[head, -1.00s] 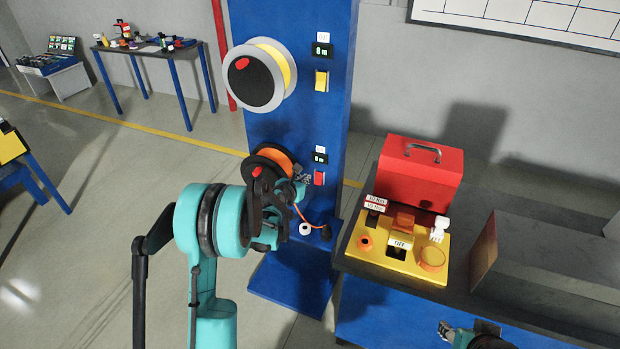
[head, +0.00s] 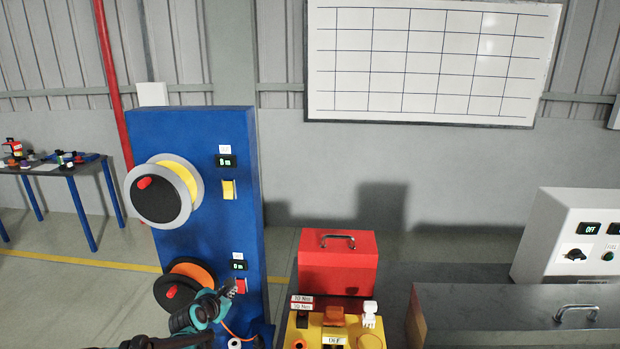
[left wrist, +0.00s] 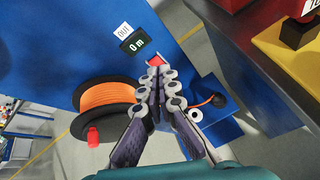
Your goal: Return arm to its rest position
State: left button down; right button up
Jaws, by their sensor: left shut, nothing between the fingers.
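My left arm comes in at the bottom left of the head view, low in front of the blue column (head: 202,232). My left gripper (head: 230,291) points at the red button (head: 241,286) beside the lower orange reel (head: 178,284). In the left wrist view the gripper (left wrist: 157,76) is shut and empty, its fingertips overlapping the red button (left wrist: 155,60); whether they touch it I cannot tell. The small display (left wrist: 137,44) above the button reads 0 m. The orange cable end hangs near a white ring (left wrist: 195,115). My right gripper is not in view.
A yellow control panel (head: 378,327) and a red toolbox (head: 338,265) stand on the bench right of the column. A dark box (head: 500,305) and a white control cabinet (head: 570,240) are farther right. The upper reel (head: 163,192) sticks out from the column.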

pick_arm(q)
jog(key=s+d+r+m+g, duration=0.2)
jog(key=s+d+r+m, duration=0.15)
jog(key=s+m, duration=0.5)
jog(key=s+d+r+m+g, duration=0.1)
jog(key=s+d+r+m, duration=0.3)
jog(key=s+m, duration=0.5)
jog(key=s+d+f+m+g, duration=0.1)
jog(key=s+f+m, duration=0.1)
jog(key=s+m, duration=0.4)
jog(key=s+f+m+g+y, duration=0.1)
jog(key=s+f+m, duration=0.2)
jog(key=s, duration=0.9)
jog(key=m, duration=0.3)
jog(key=shift+s+d+m, duration=0.2)
jog(key=shift+d+m, duration=0.15)
